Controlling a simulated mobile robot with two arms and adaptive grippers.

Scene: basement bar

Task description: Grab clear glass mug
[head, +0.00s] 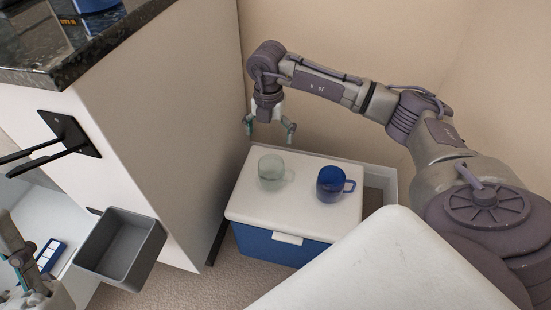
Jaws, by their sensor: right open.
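The clear glass mug (271,171), faintly greenish, stands upright on the white lid of a blue cooler (270,206), left of a dark blue mug (330,184). Its handle points right. My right gripper (270,132) hangs over the far side of the cooler, fingers pointing down and spread apart. It is open and empty, above and behind the clear mug and not touching it. My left gripper (20,262) is partly in view at the lower left edge; its fingers are too cut off to read.
A white cabinet (165,120) with a dark stone countertop (60,45) stands left of the cooler. A grey open bin (103,267) is at the lower left. An open white box (388,188) sits behind the cooler to the right. Beige walls close off the back.

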